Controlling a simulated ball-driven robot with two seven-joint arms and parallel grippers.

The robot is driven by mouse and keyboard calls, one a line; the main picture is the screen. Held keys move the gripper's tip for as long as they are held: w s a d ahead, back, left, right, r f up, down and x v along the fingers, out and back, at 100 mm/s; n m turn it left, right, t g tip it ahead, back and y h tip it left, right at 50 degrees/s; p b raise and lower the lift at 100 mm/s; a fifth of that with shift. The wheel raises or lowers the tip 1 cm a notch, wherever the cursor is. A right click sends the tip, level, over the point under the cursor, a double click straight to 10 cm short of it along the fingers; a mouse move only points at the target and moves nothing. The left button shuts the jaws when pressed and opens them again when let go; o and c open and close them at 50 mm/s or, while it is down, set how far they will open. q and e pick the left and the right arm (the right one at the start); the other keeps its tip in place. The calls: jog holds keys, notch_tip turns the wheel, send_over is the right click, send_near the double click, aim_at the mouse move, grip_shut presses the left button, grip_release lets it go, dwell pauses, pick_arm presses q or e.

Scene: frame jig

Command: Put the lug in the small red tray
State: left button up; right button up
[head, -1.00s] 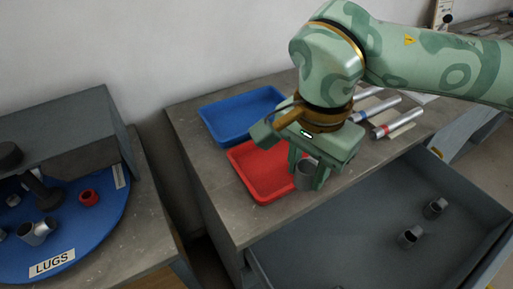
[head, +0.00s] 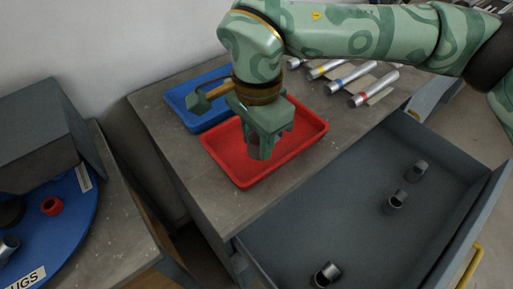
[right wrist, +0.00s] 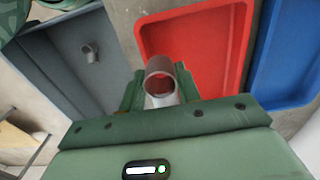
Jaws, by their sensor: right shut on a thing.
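My right gripper (head: 261,152) is over the small red tray (head: 228,168), with its fingers pointing down. It is shut on a grey metal lug (right wrist: 160,72), a short tube whose open end faces the camera in the right wrist view. In the head view the fingers mostly hide this lug. The red tray also shows in the right wrist view (right wrist: 205,35), behind the lug. I see nothing else in the tray, though the gripper covers part of its floor. My left gripper is not in view.
A blue tray (head: 182,108) stands behind the red one. Several metal tubes (head: 350,77) lie on the bench at the right. An open grey drawer (head: 345,215) holds 3 lugs. A blue round board (head: 70,220) marked LUGS is at the left.

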aim_at(257, 150)
jog(key=w+f, duration=0.2)
jog(key=f, duration=0.1)
jog(key=shift+w+f+b, duration=0.1)
jog(key=shift+w+b, duration=0.2)
jog(key=shift+b, duration=0.1)
notch_tip(257, 150, down, 3)
jog(key=shift+w+b, duration=0.1)
jog(key=shift+b, duration=0.4)
jog(key=shift+f, duration=0.2)
jog(key=shift+w+r, duration=0.1)
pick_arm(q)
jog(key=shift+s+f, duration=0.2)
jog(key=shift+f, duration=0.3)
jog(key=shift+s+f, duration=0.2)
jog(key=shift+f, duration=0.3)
pick_arm(e)
jog(key=o, duration=1)
